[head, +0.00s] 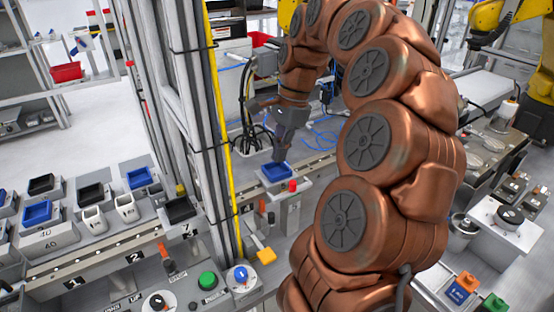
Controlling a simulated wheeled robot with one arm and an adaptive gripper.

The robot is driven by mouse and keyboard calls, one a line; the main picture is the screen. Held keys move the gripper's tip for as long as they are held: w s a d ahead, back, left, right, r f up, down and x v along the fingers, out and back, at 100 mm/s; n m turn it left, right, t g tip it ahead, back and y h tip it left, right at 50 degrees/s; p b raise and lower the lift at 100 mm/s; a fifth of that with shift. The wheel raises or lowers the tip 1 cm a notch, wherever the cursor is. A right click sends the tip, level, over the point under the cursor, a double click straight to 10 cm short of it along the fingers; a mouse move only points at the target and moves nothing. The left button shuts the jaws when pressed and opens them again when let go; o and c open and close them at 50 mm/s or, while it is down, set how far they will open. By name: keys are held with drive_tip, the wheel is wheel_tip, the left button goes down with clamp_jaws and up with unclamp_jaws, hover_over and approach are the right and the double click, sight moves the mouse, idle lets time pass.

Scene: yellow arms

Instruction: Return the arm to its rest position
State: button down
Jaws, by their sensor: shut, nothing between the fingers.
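My copper-coloured arm rises from the lower middle of the head view, bends over at the top and reaches down to the left. My gripper (281,151) points down, small and dark, just above a blue tray (276,172) on a grey block. It is shut and holds nothing. I cannot tell whether the fingertips touch the tray.
A grey post with a yellow strip (222,130) stands left of my gripper. Left are a rack of blue, black and white bins (95,218) and a control panel with a green button (207,280). Yellow arms (487,18) and a bench are at right.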

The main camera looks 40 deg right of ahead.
drive_tip(key=p+v, duration=0.1)
drive_tip(key=v, duration=0.5)
drive_tip(key=shift+p, duration=0.3)
drive_tip(key=shift+a, duration=0.1)
